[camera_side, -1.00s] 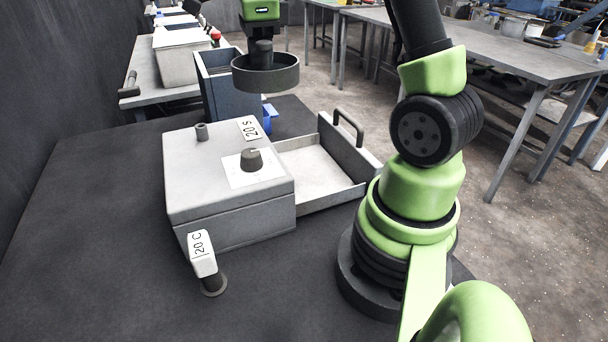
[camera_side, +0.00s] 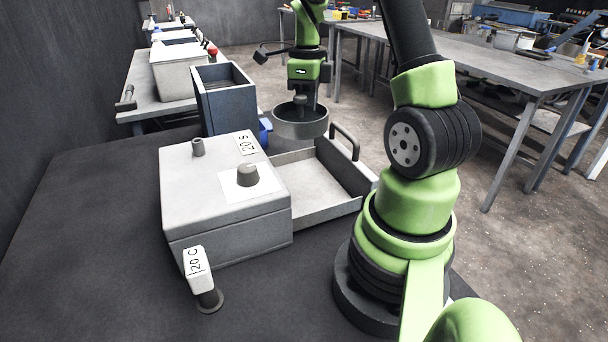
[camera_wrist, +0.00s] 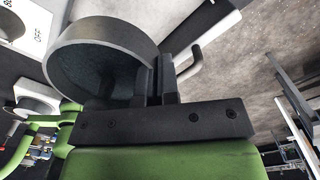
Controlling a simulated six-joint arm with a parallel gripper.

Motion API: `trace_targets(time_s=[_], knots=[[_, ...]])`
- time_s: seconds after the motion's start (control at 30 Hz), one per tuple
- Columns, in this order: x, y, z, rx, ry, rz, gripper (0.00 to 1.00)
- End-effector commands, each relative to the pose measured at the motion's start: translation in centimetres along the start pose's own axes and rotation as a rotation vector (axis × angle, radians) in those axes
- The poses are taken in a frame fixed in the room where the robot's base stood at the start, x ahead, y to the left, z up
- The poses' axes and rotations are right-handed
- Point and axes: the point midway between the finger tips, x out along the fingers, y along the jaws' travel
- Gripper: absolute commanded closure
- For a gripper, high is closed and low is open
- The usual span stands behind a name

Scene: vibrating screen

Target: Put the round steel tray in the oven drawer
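The round steel tray (camera_side: 300,124) hangs from my gripper (camera_side: 300,103), level, just above the far end of the open oven drawer. In the wrist view my gripper (camera_wrist: 165,82) has its fingers closed at the tray (camera_wrist: 100,62), which fills the upper left. The oven drawer (camera_side: 318,207) is pulled out to the right of the grey oven box (camera_side: 225,205).
A dial (camera_side: 247,175) and a small knob (camera_side: 198,147) stick up from the oven top. A "20 C" display post (camera_side: 196,265) stands in front. A blue-grey open bin (camera_side: 226,100) is behind the oven. The dark table is clear to the left.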

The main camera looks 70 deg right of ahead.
Motion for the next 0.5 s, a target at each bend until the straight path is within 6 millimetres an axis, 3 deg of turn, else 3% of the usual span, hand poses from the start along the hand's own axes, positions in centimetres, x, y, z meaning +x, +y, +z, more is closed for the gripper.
trace_targets(time_s=[0.1,0.3,0.5], knots=[[3.6,0.2,-0.1,0.001,0.007,0.01,1.0],[8.7,0.1,-0.1,0.001,0.005,0.008,1.0],[11.0,0.0,0.0,0.0,0.001,0.002,1.0]])
